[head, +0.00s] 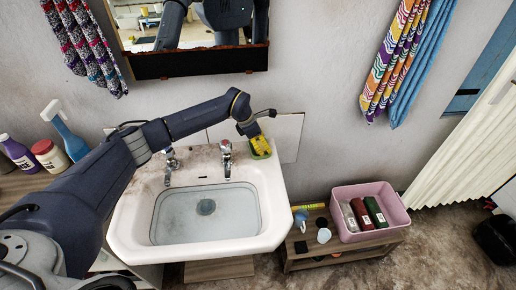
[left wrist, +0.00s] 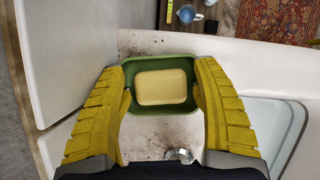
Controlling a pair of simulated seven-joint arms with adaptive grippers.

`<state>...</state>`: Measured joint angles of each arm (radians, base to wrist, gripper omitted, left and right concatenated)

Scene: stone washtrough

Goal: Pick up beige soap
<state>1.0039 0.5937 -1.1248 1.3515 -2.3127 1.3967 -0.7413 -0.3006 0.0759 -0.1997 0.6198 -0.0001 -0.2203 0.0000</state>
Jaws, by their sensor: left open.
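The beige soap (left wrist: 161,87) lies in a green soap dish (left wrist: 160,62) on the back right corner of the white sink (head: 272,190). The dish also shows in the head view (head: 260,146), partly covered by my gripper. My left gripper (left wrist: 161,100) is open, its yellow fingers on either side of the dish and soap, seen from above in the left wrist view. It also shows in the head view (head: 257,140) over the dish. Whether the fingers touch the dish I cannot tell. My right gripper is not in view.
Two taps (head: 226,158) stand at the sink's back edge, and the wall is close behind the dish. Bottles (head: 48,155) stand at the left. A pink bin (head: 400,214) with bottles sits on a low wooden bench (head: 330,250) at the right.

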